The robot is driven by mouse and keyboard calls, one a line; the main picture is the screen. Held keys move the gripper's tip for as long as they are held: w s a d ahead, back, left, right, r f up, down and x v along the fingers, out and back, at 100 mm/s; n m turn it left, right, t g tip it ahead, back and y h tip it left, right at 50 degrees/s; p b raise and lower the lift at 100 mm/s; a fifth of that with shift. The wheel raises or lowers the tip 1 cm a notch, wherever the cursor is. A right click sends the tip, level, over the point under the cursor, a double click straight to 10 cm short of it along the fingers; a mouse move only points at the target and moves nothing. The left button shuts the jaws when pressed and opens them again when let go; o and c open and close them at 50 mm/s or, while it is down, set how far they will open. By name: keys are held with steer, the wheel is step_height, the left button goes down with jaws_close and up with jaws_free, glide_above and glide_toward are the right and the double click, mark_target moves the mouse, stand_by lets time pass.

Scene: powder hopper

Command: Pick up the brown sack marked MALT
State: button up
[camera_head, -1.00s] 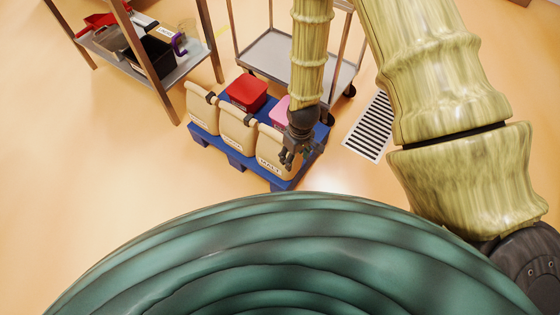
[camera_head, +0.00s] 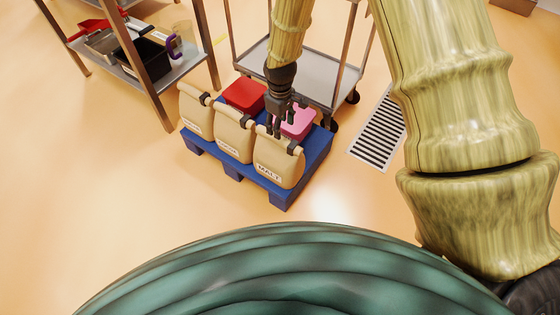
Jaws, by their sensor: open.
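The brown sack marked MALT (camera_head: 277,163) stands upright on the blue pallet (camera_head: 321,157), at the pallet's near right corner. Its label faces me and its rolled top has a dark clip at the right. My gripper (camera_head: 275,131) is open above and behind the top of the MALT sack, fingers pointing down. I cannot tell whether the fingers touch the sack. Two similar sacks stand in the same row to the left: a middle sack (camera_head: 233,138) and a far left sack (camera_head: 195,112). Their labels are too small to read.
Behind the sacks on the pallet are a red tub (camera_head: 245,94) and a pink tub (camera_head: 300,122), close to my gripper. A metal cart (camera_head: 325,80) stands behind. A shelf (camera_head: 185,66) with containers is at the upper left. A floor grate (camera_head: 379,132) lies to the right.

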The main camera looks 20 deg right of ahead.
steer(key=b, duration=0.3)
glide_above(279, 156)
steer(key=w, duration=0.3)
steer(key=f, duration=0.5)
steer(key=d+f, duration=0.1)
steer(key=f, duration=0.2)
steer(key=shift+w+f, duration=0.15)
jaws_close()
